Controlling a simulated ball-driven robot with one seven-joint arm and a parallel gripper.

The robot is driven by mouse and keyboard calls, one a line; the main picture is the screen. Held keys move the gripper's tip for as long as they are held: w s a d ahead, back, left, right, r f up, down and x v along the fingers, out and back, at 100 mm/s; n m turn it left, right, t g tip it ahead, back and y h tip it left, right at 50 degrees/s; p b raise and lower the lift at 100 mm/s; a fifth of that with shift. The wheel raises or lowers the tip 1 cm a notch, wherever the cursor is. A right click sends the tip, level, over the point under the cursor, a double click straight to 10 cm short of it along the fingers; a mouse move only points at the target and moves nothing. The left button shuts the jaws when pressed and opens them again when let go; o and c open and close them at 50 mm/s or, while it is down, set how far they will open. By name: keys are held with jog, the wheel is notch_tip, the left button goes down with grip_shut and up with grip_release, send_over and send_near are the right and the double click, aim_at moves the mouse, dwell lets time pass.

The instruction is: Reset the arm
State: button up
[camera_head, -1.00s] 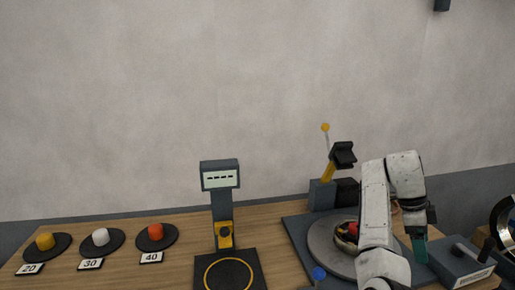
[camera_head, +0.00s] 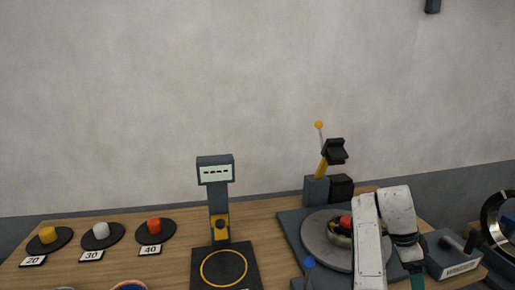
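My white arm (camera_head: 369,240) stands at the right of the picture, in front of the round grey turntable (camera_head: 312,232). It bends over at the top and comes down on the right side. My gripper (camera_head: 416,282) shows only as a teal-green part at the bottom edge; its fingertips are out of the picture, so its opening cannot be seen. A coil (camera_head: 338,238) with a red piece (camera_head: 345,222) in it sits on the turntable, partly behind my arm.
A black stand with a display (camera_head: 215,172) and a ringed pad (camera_head: 224,268) is at the centre. Yellow (camera_head: 47,235), white (camera_head: 101,230) and red (camera_head: 154,225) pieces sit on black discs at left. A dark lever box (camera_head: 453,258) stands right of my arm. Bare wood (camera_head: 265,225) shows between.

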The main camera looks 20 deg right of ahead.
jog(key=s+a+f+n+t, duration=0.3)
jog(key=s+a+f+n, duration=0.5)
jog(key=a+f+n, duration=0.55)
jog(key=s+a+f+n+y, duration=0.1)
jog(key=s+a+n, duration=0.5)
jog(key=a, duration=0.2)
jog(key=s+a+f+n+t+y, duration=0.1)
jog(key=s+a+n, duration=0.5)
jog(key=a, duration=0.2)
jog(key=shift+a+f+y, duration=0.15)
jog(key=shift+a+y, duration=0.1)
jog(key=shift+y, duration=0.15)
